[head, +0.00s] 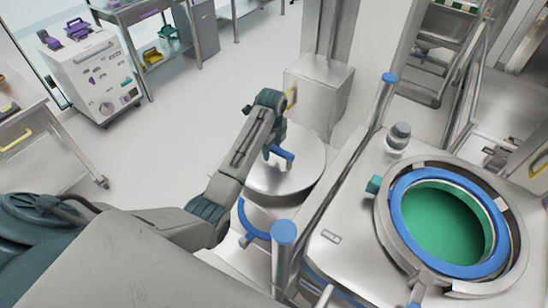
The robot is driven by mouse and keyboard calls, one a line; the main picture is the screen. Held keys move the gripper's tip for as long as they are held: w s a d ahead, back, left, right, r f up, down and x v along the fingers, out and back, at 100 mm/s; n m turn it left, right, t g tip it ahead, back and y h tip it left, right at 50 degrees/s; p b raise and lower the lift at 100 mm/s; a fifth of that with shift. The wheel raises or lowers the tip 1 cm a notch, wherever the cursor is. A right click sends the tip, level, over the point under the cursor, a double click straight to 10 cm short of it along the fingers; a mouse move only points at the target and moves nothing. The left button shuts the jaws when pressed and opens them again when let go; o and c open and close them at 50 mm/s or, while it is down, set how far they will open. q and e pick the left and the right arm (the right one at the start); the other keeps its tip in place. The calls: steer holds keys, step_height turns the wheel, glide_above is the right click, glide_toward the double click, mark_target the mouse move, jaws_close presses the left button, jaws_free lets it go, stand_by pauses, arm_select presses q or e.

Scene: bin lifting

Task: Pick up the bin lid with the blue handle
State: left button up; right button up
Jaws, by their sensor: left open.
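The bin lid (302,176) is a round, flat silver disc in the middle of the head view. Its blue handle (283,154) stands up near the disc's far side. My left arm comes in from the left, bends over, and its wrist points down at the handle. My left gripper (271,145) is open, right by the handle. The wrist partly hides the fingers, so I cannot tell whether they touch or straddle the handle. My right gripper is out of view.
A metal machine with a blue-ringed opening (400,210), green inside, stands at right. Blue-capped posts (284,231) and a curved blue bar (252,226) stand near the lid. A metal column (320,88) rises behind it. A white cart (95,77) is at upper left, with open floor between.

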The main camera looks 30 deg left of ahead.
arm_select(q)
steer(key=shift+d+f, duration=0.15)
steer(key=shift+f, duration=0.35)
steer(key=shift+w+f, duration=0.25)
steer(key=shift+w, duration=0.05)
steer(key=shift+w+f, duration=0.1)
steer(key=shift+w, duration=0.05)
steer(key=shift+s+r, duration=0.25)
steer(key=shift+s, duration=0.25)
steer(key=shift+w+f, duration=0.2)
steer(key=shift+f, duration=0.2)
steer(key=shift+c, duration=0.5)
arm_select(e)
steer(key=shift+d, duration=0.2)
arm_select(q)
steer(key=c, duration=0.7)
jaws_close()
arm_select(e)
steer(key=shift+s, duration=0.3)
